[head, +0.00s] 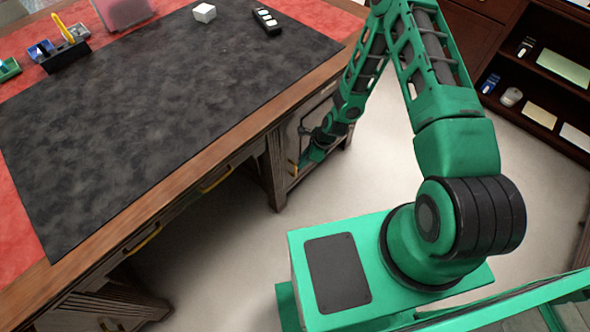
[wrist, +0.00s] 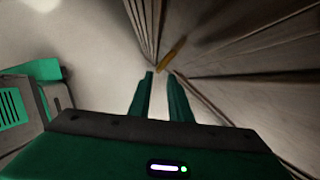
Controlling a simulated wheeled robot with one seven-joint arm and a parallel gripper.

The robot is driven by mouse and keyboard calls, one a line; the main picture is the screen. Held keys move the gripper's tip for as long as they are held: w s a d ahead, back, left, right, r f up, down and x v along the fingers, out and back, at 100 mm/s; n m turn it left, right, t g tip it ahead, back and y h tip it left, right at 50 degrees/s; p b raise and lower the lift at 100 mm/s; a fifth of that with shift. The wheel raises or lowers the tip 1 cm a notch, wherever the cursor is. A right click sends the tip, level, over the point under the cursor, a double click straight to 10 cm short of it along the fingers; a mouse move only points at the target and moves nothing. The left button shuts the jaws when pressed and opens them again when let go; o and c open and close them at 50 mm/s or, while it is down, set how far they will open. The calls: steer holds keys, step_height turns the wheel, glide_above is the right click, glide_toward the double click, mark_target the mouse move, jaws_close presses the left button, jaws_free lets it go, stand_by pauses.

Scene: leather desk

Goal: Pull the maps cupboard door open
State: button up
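The cupboard door (head: 317,118) is a framed wooden panel under the right end of the desk, and it looks closed. A small pale label above it is too small to read. Its brass handle (head: 291,168) shows at the door's left side and also in the wrist view (wrist: 173,52). My gripper (head: 303,163) is low in front of the door, close to the handle. In the wrist view my gripper (wrist: 160,75) has its two fingers apart, with the handle's near end at the fingertips. I cannot tell whether they touch it.
The wooden desk (head: 215,160) has a dark leather mat (head: 160,100) and brass drawer handles (head: 215,180) along its front. A pen holder (head: 66,54), a white cube (head: 204,12) and a black remote-like thing (head: 266,20) sit on top. A dark shelf (head: 530,75) stands at right. Pale floor lies clear between.

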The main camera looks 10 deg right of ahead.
mark_target(295, 169)
steer(key=x, duration=0.8)
steer(key=shift+f, duration=0.1)
steer(key=shift+c, duration=0.4)
jaws_close()
